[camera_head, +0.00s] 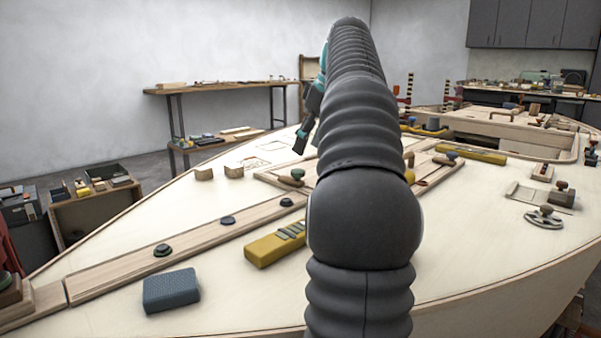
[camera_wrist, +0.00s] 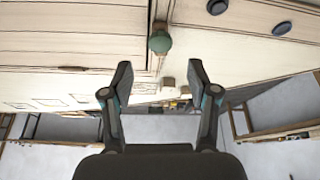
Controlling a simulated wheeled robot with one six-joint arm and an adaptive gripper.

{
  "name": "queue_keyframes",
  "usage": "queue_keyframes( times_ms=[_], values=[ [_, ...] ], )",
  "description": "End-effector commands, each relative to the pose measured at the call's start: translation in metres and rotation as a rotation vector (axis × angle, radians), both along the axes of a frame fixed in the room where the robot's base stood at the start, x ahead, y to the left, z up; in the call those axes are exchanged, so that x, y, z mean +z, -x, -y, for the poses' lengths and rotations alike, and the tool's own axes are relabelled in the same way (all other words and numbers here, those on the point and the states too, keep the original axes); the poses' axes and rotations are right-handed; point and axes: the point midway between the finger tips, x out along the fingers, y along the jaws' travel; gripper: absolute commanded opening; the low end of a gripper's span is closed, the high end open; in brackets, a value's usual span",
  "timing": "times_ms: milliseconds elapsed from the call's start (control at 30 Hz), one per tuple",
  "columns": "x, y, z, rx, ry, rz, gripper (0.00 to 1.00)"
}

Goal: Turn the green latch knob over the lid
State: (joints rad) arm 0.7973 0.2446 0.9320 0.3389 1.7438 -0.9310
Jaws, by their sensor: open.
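The green latch knob (camera_wrist: 160,42) shows in the wrist view at top centre, beside the edge of the planked wooden lid (camera_wrist: 70,45). In the head view a greenish knob (camera_head: 297,174) sits just left of my arm, on wood trim; my arm hides much of the lid area behind it. My gripper (camera_wrist: 160,78) is open and empty, its two fingers apart. In the wrist picture the knob lies above the gap between the fingertips, apart from them. In the head view one dark finger of my gripper (camera_head: 303,136) shows above the deck, left of the arm.
Dark round discs (camera_head: 227,221) line the wooden plank on the left. A yellow block (camera_head: 275,245) and a blue-grey block (camera_head: 171,290) lie on the near deck. Small wooden blocks (camera_head: 234,171) stand farther back. The left deck has bare room.

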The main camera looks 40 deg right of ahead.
Motion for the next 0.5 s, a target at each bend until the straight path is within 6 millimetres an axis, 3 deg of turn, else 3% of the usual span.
queue_keyframes(
  times_ms=[33, 200, 500],
  values=[
    [-0.013, -0.003, -0.002, 0.002, -0.001, -0.001, 0.6],
    [-0.037, -0.014, -0.004, 0.002, -0.001, -0.001, 0.6],
    [-0.058, -0.023, -0.006, 0.0, 0.0, 0.0, 0.6]
  ],
)
